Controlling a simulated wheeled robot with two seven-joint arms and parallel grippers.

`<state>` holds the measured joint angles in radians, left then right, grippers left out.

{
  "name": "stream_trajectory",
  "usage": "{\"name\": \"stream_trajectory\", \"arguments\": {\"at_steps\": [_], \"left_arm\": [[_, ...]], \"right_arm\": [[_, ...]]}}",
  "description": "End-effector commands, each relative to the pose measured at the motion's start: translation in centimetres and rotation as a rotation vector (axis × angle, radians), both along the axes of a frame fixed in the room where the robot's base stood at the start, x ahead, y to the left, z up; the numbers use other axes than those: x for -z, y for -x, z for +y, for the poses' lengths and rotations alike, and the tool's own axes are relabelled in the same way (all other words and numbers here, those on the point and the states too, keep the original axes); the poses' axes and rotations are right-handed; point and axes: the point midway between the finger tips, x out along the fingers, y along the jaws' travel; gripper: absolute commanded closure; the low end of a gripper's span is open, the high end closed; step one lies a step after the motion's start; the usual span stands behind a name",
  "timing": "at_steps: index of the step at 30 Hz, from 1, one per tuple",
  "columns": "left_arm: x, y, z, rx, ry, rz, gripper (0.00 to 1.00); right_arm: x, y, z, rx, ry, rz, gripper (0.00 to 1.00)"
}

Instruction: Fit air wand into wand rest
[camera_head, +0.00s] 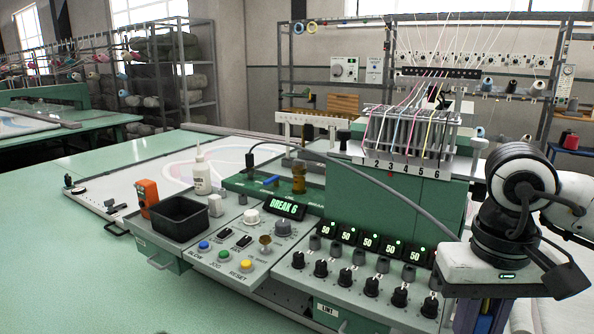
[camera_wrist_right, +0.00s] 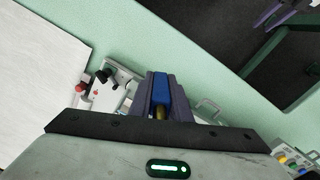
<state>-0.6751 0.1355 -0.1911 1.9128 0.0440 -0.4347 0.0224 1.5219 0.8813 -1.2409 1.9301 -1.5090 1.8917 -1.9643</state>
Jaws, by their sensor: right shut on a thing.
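My right gripper (camera_head: 483,318) hangs at the lower right of the head view, its fingertips cut off by the bottom edge. In the right wrist view my right gripper (camera_wrist_right: 160,98) is shut on the air wand (camera_wrist_right: 160,88), a blue body with a brass-coloured part between the fingers. A little blue also shows between the fingers in the head view. A grey hose arches across the machine toward this gripper. I cannot make out the wand rest for certain in either view. My left gripper is not in view.
The control panel (camera_head: 230,257) with knobs and buttons lies left of my right gripper. A black bin (camera_head: 179,219), an orange device (camera_head: 147,193) and a white bottle (camera_head: 202,174) stand on the machine. The needle head (camera_head: 410,135) rises behind. The green surface (camera_head: 60,270) at left is clear.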

Motion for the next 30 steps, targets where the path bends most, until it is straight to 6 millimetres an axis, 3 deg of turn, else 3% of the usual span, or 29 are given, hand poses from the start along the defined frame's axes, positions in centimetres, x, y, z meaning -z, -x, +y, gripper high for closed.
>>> {"name": "stream_trajectory", "arguments": {"at_steps": [3,6,12,22,30], "left_arm": [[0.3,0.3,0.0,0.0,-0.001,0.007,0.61],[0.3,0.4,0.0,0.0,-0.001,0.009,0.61],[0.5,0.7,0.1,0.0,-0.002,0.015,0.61],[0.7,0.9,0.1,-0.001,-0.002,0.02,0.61],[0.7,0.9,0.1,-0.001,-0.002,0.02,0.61]], "right_arm": [[4.0,1.5,1.2,-0.054,-0.008,0.007,1.0],[6.3,2.6,2.2,-0.09,-0.021,0.004,1.0],[8.4,3.8,3.1,-0.124,-0.038,-0.004,1.0],[7.9,3.7,4.3,-0.172,-0.041,-0.007,1.0],[4.0,2.9,9.9,-0.44,-0.037,-0.005,1.0]]}}
